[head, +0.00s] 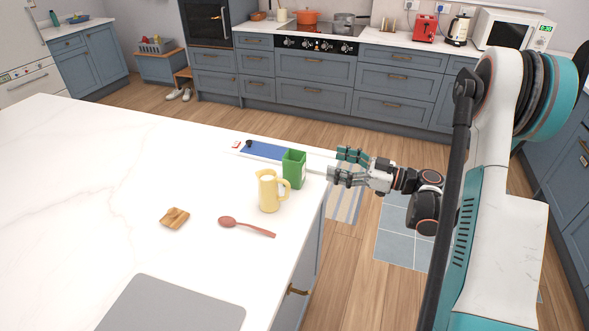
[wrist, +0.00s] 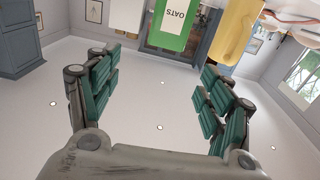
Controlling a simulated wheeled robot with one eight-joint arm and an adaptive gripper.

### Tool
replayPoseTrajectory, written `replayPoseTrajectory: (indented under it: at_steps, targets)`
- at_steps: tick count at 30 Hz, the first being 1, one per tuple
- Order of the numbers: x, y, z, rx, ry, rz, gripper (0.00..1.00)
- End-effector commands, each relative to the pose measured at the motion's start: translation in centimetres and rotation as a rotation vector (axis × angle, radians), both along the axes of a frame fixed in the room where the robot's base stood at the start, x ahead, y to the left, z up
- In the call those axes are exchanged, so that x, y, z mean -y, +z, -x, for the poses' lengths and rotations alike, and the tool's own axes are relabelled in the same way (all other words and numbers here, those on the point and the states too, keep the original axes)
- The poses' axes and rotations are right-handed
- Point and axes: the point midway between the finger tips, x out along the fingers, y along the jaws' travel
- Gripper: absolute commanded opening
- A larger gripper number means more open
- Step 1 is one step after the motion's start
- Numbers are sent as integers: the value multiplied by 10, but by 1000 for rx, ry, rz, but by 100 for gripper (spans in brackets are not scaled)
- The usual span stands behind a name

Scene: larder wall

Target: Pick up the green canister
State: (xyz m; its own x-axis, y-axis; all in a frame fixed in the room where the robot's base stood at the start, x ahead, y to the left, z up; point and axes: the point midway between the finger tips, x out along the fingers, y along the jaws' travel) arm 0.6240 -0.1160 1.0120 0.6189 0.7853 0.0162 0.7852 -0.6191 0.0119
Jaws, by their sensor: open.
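The green canister (head: 293,169) stands upright near the right edge of the white island, in the head view. In the wrist view the green canister (wrist: 172,30) shows at the top, upside down, with a white label reading OATS. My gripper (head: 338,165) is open and empty, just right of the canister in the head view, with its fingers pointing toward it. In the wrist view my gripper (wrist: 158,85) has its fingers wide apart, and the canister appears beyond them, between the two sides. No contact with the canister is visible.
A yellow jug (head: 268,192) stands close in front of the canister. A blue mat (head: 262,151) lies behind it. A red spoon (head: 246,227), a small wooden piece (head: 174,218) and a grey slab (head: 172,306) lie on the island (head: 90,190). Its left side is clear.

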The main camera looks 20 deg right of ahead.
Motion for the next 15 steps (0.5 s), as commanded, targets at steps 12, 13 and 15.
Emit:
replayPoseTrajectory:
  at_steps: [12, 13, 15]
  targets:
    - [-49, -10, -32, -22, 20, 6, 73]
    - [-53, -10, -35, -21, 21, 5, 73]
    - [-60, -10, -41, -21, 18, 6, 73]
